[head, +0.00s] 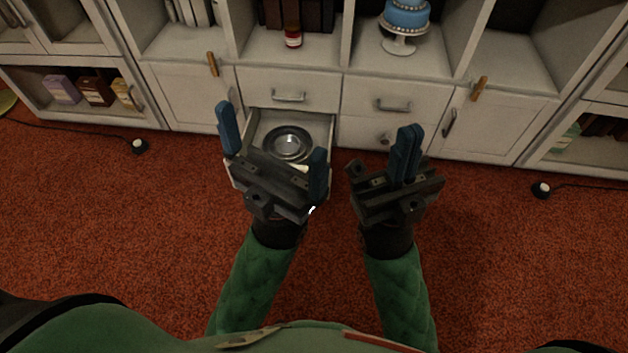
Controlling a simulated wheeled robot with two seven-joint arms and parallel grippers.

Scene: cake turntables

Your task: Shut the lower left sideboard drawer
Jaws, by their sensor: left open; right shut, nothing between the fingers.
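The lower left sideboard drawer (317,133) is pulled out from the white sideboard (190,102). A round metal dish (290,142) lies inside it. My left gripper (273,146) is open, its blue fingers spread over the front part of the drawer. It hides the drawer's front panel and handle, and I cannot tell whether it touches them. My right gripper (406,146) is shut and empty, to the right of the open drawer, in front of the shut lower right drawer (362,128).
The upper drawers (289,88) are shut. Cupboard doors with orange latches flank them. A blue cake (407,14) on a white stand and a red jar (293,36) stand on the shelves above. Red carpet (500,260) is clear at both sides, apart from small dark floor lamps (139,146) with cables.

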